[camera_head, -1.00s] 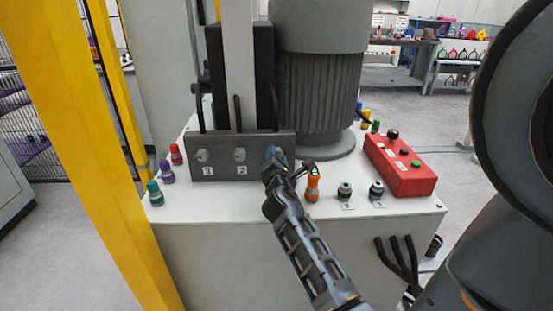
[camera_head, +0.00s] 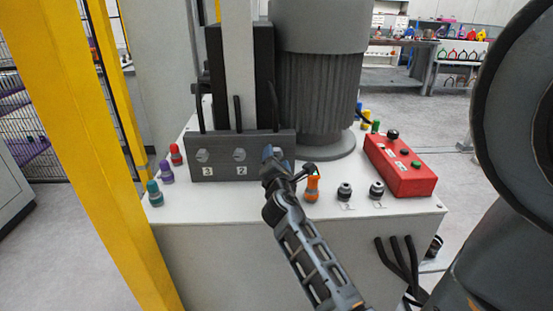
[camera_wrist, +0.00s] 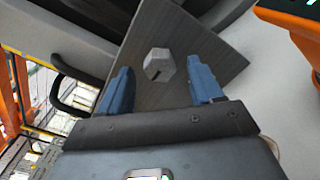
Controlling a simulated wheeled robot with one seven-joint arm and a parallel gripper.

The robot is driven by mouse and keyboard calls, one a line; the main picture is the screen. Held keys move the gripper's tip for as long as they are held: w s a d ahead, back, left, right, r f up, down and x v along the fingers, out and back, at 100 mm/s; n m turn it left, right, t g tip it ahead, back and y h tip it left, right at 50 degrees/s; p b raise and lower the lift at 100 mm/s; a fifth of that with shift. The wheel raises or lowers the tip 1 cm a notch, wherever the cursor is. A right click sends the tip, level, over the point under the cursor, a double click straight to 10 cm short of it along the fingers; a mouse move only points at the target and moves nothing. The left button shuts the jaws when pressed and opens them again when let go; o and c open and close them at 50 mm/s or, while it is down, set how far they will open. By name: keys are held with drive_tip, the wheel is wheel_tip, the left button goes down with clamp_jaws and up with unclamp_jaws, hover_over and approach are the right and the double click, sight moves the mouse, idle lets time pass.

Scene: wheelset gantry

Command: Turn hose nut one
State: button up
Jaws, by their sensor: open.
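The grey manifold block (camera_head: 220,172) stands on the white cabinet top, with nuts marked 3 and 2 on its front. Hose nut one is the grey hex nut (camera_wrist: 159,65) in the wrist view, on the block face (camera_wrist: 185,35). In the head view my gripper hides most of that spot. My gripper (camera_head: 272,155) is at the right end of the block. In the wrist view its blue fingers (camera_wrist: 160,85) are open, one on each side of the nut, with gaps on both sides.
An orange-handled tool (camera_head: 312,187) stands close right of my gripper. Two dark fittings (camera_head: 345,191) and a red button box (camera_head: 400,166) are further right. Coloured bottles (camera_head: 166,172) stand at the left, by a yellow post (camera_head: 85,130). A large motor (camera_head: 318,90) rises behind.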

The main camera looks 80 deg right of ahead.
drive_tip(key=b+v, duration=0.1)
drive_tip(key=v, duration=0.5)
drive_tip(key=shift+a, duration=0.2)
drive_tip(key=s+a+f+m+t+y, duration=0.1)
drive_tip(key=a+f+t+y, duration=0.2)
drive_tip(key=a, duration=0.6)
drive_tip(key=a+f+m+t+y, duration=0.15)
drive_tip(key=a+y, duration=0.25)
drive_tip(key=a, duration=0.5)
drive_tip(key=s+a+f+t+y, duration=0.1)
drive_tip(key=a+f+t+y, duration=0.25)
drive_tip(key=a, duration=0.55)
drive_tip(key=s+a+r+m+t+y, duration=0.1)
drive_tip(key=s+a+r+m+y, duration=0.6)
drive_tip(key=s+a, duration=0.5)
drive_tip(key=shift+s+a+r+m+t, duration=0.25)
drive_tip(key=shift+a+r+m+t, duration=0.15)
drive_tip(key=shift+a+r+m, duration=0.6)
